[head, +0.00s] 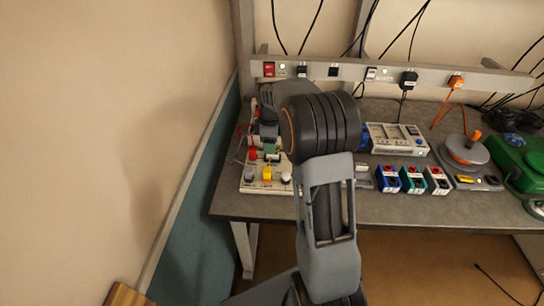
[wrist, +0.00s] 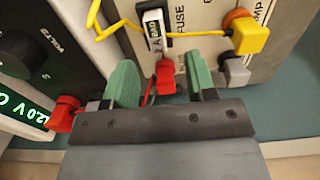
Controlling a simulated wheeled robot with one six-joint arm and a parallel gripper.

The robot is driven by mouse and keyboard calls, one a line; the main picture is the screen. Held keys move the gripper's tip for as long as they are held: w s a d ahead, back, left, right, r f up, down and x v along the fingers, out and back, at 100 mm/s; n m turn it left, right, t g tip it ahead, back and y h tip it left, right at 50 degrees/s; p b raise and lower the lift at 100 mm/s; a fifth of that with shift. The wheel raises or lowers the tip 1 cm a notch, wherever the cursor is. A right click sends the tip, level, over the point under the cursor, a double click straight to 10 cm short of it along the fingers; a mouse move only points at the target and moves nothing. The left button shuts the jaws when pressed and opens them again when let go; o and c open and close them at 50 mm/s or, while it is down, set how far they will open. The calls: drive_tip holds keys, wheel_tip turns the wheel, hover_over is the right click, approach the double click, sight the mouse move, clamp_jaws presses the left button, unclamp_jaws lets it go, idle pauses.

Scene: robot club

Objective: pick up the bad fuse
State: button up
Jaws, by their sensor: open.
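The fuse lies beyond the pads, roughly in line with the gap. A red plug (wrist: 166,77) shows between the pads. In the head view my arm hides much of the panel, and I cannot make out the fuse there.
A yellow plug (wrist: 245,33) with a yellow wire and a grey plug (wrist: 236,72) are right of the fuse; the wire passes close to it. A supply reading 12.0 V (wrist: 22,112) is at left. Blue (head: 388,179) and green (head: 412,180) boxes stand along the bench (head: 460,206).

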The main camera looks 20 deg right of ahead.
sight(273, 156)
wheel_tip(273, 156, down, 5)
drive_tip(key=shift+w+d+r+p, duration=0.1)
drive_tip(key=shift+w+p, duration=0.05)
drive_tip(key=shift+p, duration=0.25)
clamp_jaws()
drive_tip(key=shift+r, duration=0.1)
idle(0.4)
